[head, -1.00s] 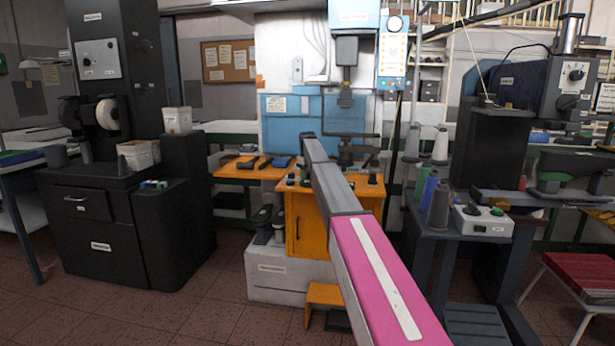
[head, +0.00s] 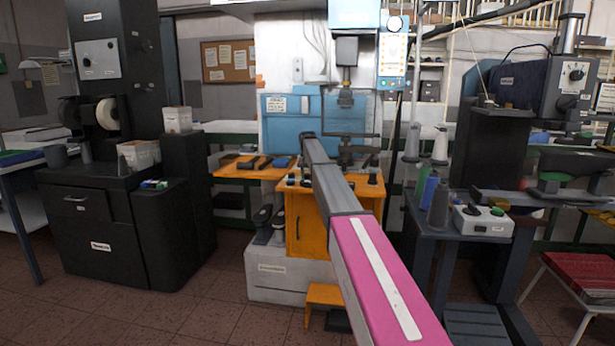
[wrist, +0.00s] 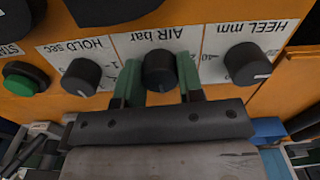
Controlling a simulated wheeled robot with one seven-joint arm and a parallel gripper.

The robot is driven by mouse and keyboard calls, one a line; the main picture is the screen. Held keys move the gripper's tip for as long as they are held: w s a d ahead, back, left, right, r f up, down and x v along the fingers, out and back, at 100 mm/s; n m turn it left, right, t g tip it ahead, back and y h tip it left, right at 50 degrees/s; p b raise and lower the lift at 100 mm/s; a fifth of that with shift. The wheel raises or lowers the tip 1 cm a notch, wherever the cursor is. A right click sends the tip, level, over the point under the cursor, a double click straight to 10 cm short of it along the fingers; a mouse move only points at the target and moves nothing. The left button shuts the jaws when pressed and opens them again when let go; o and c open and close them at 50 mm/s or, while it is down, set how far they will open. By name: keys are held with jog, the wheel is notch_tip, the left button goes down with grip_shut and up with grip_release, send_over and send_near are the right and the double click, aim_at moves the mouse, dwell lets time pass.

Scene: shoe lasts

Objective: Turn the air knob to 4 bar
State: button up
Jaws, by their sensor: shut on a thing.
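In the wrist view the black air knob (wrist: 159,71) sits on the orange panel, under an upside-down "AIR bar" label. My gripper (wrist: 160,84) has its two green fingers on either side of this knob and is shut on it. The knob's pointer and most of its scale are hidden or too small to read. In the head view my arm reaches toward the orange bench (head: 304,232) of the blue press and hides the air knob and my gripper.
The heel knob (wrist: 247,64) and hold knob (wrist: 82,76) flank the fingers closely. A green button (wrist: 19,78) lies beyond the hold knob. A black machine (head: 98,215) stands left, and a dark stand with thread spools (head: 438,205) stands right of the arm.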

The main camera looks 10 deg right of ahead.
aim_at(307, 174)
jog(key=shift+m, duration=0.4)
jog(key=o, duration=0.9)
jog(key=shift+r, duration=0.15)
notch_tip(307, 174, up, 11)
jog(key=shift+f, duration=0.2)
